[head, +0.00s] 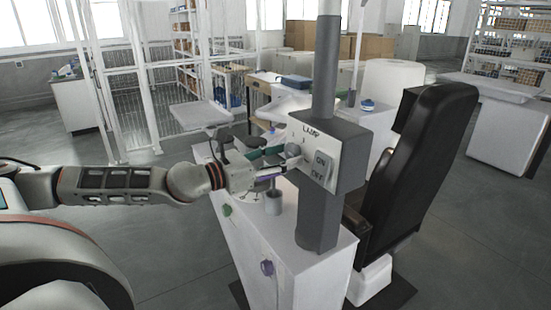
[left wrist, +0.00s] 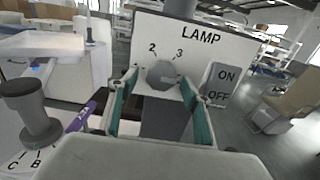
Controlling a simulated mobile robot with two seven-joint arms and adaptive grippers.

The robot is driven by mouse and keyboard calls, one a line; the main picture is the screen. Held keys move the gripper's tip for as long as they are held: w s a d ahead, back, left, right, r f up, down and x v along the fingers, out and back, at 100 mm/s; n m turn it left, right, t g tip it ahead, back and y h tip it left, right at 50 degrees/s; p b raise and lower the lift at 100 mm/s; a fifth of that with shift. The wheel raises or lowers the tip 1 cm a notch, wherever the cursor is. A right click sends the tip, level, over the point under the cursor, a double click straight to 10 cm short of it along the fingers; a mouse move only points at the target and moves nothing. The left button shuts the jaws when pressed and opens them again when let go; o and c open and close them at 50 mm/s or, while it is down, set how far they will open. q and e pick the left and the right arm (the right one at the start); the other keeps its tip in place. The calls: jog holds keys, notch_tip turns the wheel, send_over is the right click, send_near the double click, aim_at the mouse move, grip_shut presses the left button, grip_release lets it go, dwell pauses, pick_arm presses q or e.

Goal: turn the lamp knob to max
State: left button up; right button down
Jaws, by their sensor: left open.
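The lamp knob (head: 293,151) is a grey, faceted dial on the white panel marked LAMP. In the left wrist view the knob (left wrist: 162,74) sits below the numbers 2 and 3; its other marks are hidden and I cannot read its setting surely. My left gripper (head: 284,158) is open in front of the panel. Its teal-lined fingers (left wrist: 160,80) show on either side of the knob in the left wrist view; I cannot tell whether they touch it. My right gripper is not in view.
An ON/OFF rocker switch (head: 320,168) is right of the knob, close to my fingers. A grey knob (left wrist: 38,118) with letters B and C stands at lower left in the left wrist view. The grey column (head: 318,215) and black chair (head: 425,160) stand to the right.

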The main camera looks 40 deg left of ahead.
pick_arm(q)
jog(key=shift+s+a+f, duration=0.15)
jog(key=shift+s+a, duration=0.35)
jog(key=shift+s, duration=0.85)
jog(key=shift+v, duration=2.25)
jog(key=s+d+f+n+g+y, duration=0.1)
jog(key=d+f+n+y, duration=0.15)
jog(key=f+n, duration=0.85)
jog(key=d+f+n+g+y, duration=0.1)
jog(key=d+f+n+y, duration=0.15)
jog(key=f+n, duration=0.9)
jog(key=s+d+f+n+g, duration=0.1)
jog(key=s+d+f+n, duration=0.3)
jog(key=f, duration=0.4)
jog(key=s+d+f+n+g, duration=0.1)
jog(key=s+d+f+n, duration=0.4)
jog(key=s+f, duration=0.2)
jog(key=s+d+f+n+g, duration=0.2)
jog(key=s+d+f+n, duration=0.2)
jog(key=f, duration=0.6)
jog(key=shift+s+d+f+n, duration=0.25)
jog(key=shift+s+n, duration=0.2)
jog(key=shift+s, duration=0.3)
